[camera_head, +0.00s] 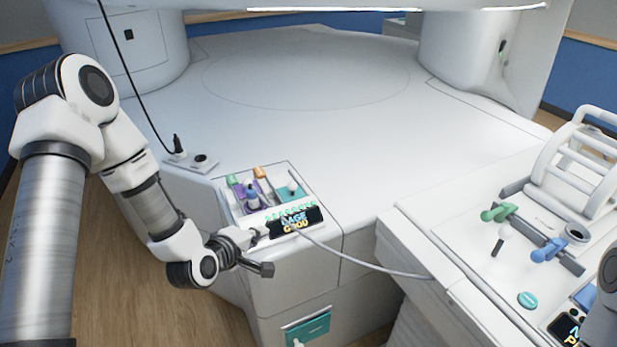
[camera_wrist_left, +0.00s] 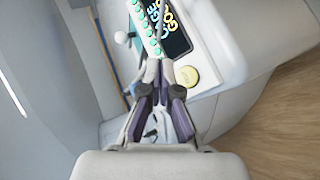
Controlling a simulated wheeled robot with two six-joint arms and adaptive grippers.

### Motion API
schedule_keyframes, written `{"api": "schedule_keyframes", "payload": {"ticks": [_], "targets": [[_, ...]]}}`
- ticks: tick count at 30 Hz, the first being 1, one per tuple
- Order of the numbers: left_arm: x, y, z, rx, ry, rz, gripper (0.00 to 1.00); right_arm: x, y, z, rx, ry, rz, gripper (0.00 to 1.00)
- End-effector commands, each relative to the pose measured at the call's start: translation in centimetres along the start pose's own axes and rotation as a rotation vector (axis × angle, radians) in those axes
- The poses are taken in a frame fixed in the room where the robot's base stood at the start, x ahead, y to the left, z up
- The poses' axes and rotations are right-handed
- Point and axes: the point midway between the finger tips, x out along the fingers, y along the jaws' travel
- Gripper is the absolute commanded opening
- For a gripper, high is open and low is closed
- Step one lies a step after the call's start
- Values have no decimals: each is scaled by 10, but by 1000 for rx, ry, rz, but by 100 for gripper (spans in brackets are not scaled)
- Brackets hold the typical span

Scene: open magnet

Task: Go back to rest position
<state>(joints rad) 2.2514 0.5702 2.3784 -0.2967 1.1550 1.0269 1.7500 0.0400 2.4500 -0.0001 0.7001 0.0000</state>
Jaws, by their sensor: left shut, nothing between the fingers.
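My left gripper (camera_head: 262,252) is in front of the small control panel on the near corner of the white scanner body, beside the panel's dark display (camera_head: 294,222). In the left wrist view the two fingers (camera_wrist_left: 160,75) are closed together with nothing between them. The display (camera_wrist_left: 168,25) lies just beyond the fingertips there, with a round yellow button (camera_wrist_left: 190,76) to their right. I cannot tell whether the fingertips touch the panel. My right gripper is out of view; only a piece of what looks like my right arm shows at the right edge of the head view.
The panel carries a small lever (camera_head: 251,197) and a white knob (camera_head: 292,187). A grey cable (camera_head: 365,262) runs right to another console with a green handle (camera_head: 499,211) and a blue handle (camera_head: 549,249). A black cable hangs at left. Wooden floor (camera_head: 150,290) is clear.

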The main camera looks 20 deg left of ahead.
Motion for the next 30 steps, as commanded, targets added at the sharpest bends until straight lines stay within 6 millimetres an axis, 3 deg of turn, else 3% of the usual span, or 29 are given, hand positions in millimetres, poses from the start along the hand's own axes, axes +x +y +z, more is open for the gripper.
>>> {"api": "schedule_keyframes", "payload": {"ticks": [5, 8, 11, 13, 15, 18, 22, 30], "targets": [[1, -11, 2, 3, -5, -22, 0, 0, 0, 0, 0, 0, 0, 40], [3, -49, 24, 58, -49, -109, 0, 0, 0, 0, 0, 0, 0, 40], [-6, -116, 62, 160, -129, -279, 0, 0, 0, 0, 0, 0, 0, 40], [-24, -172, 88, 304, -212, -437, 0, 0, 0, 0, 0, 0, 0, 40], [-52, -225, 111, 500, -328, -594, 0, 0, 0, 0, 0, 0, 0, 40], [-104, -284, 129, 842, -558, -788, 0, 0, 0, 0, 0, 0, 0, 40], [-132, -300, 125, 1110, -763, -856, 0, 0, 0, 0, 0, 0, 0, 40], [-136, -302, 125, 1216, -846, -834, 0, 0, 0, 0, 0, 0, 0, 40]]}}
